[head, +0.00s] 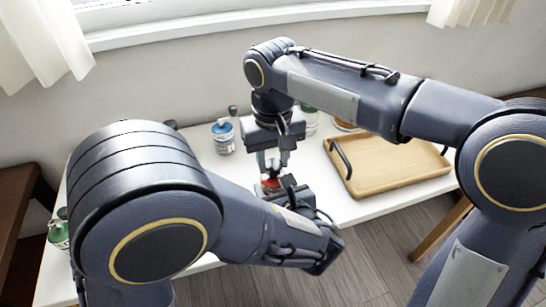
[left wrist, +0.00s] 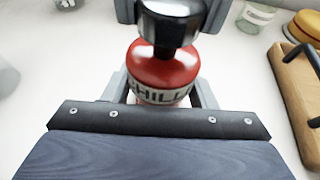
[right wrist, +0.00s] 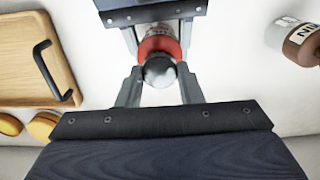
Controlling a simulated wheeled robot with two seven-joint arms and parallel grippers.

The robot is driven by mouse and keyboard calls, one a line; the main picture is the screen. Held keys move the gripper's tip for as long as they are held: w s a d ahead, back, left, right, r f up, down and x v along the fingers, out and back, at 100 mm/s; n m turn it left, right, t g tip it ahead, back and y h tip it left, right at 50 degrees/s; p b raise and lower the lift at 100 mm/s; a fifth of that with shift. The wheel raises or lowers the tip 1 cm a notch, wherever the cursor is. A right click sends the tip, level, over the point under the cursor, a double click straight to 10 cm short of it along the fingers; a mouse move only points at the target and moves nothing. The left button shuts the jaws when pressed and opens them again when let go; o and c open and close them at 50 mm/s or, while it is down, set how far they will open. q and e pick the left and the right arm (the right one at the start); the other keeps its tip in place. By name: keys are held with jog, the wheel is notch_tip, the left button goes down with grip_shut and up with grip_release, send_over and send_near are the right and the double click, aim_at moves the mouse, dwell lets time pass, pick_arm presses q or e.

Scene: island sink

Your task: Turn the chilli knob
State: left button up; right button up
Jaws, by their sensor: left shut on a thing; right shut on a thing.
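My left gripper (left wrist: 165,92) is shut around the mill's body from the side. My right gripper (right wrist: 159,75) comes down from above and is shut on the knob. In the head view only a bit of the red body (head: 270,182) shows between the two grippers.
A wooden tray (head: 395,170) with black handles lies to the right. A blue-topped jar (head: 223,135) stands behind left, and a green jar (head: 58,235) at the far left. A brown-and-white jar (right wrist: 300,40) is near the mill. Both my arms crowd the middle.

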aim_at(273, 163)
jog(key=o, duration=1)
notch_tip(273, 163, up, 12)
